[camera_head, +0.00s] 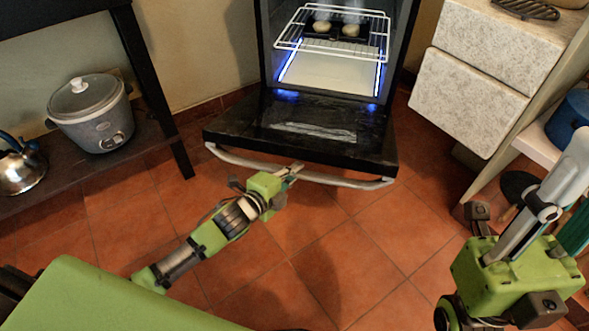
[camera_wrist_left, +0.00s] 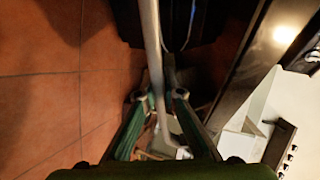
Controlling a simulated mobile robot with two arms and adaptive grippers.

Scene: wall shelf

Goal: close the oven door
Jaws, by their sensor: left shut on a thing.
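The black oven door (camera_head: 300,130) is hinged down and lies wide open in the head view. Its pale curved handle (camera_head: 235,160) runs along the front edge. My left gripper (camera_head: 292,172) is shut on the handle near its middle. In the left wrist view the handle (camera_wrist_left: 151,40) passes between the green fingers of the left gripper (camera_wrist_left: 160,95). The oven (camera_head: 265,50) stands open behind the door, with a wire rack (camera_head: 290,42) inside. My right arm shows at the lower right, away from the oven; its gripper's opening is unclear.
A black shelf at the left holds a grey cooker (camera_head: 95,125) and a kettle (camera_head: 20,165). A drawer cabinet (camera_head: 468,95) stands right of the oven. Round pale items on a dark tray (camera_head: 337,32) sit on the rack. The tiled floor (camera_head: 330,235) before the door is free.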

